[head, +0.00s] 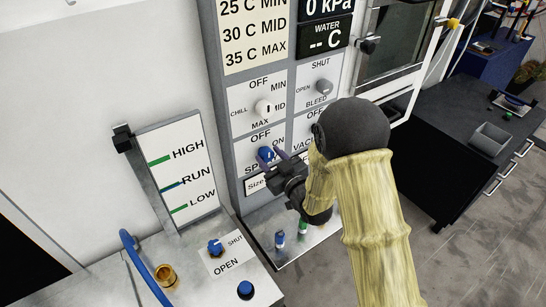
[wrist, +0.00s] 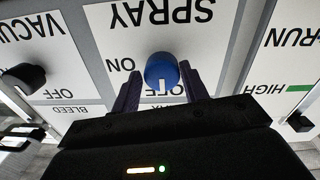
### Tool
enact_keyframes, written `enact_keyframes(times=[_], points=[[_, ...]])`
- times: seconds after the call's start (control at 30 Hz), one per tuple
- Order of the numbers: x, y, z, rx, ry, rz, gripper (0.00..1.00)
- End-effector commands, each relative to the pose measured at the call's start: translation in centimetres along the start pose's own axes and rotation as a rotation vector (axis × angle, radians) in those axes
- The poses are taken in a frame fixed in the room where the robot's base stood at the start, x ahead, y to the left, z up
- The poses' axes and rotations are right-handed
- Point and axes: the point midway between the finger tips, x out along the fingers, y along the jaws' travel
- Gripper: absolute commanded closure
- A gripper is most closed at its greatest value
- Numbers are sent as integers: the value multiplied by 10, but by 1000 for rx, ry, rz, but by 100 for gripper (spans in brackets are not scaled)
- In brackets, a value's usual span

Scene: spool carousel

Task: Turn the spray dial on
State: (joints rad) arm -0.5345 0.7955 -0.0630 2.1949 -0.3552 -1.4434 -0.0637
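The spray dial is a blue knob (head: 266,154) on the white SPRAY panel, also in the middle of the wrist view (wrist: 162,70). In the wrist view, which is upside down, its white mark points at OFF; the ON label (wrist: 121,64) is to the left. My gripper (head: 274,160) is at the dial, with its dark purple fingers on either side of the knob in the wrist view (wrist: 161,85). The left finger shows a gap to the knob; the right one is close, and I cannot tell if it touches.
A white chill knob (head: 264,107) is just above the spray dial, and a grey bleed knob (head: 324,87) is up to the right. A black vacuum knob (wrist: 24,78) is at the left of the wrist view. A HIGH/RUN/LOW board (head: 178,165) stands left of the panel.

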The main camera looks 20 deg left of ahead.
Motion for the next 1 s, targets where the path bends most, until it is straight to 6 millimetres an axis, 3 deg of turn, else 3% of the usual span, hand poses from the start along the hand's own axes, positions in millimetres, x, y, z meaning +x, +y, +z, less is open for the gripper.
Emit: enact_keyframes(times=[0.03,0.13,0.57,1.0], points=[[1,-2,0,0,1,-3,66],[1,-2,0,0,1,-4,85],[-2,5,2,51,-2,7,85],[-2,6,4,339,-8,7,85]])
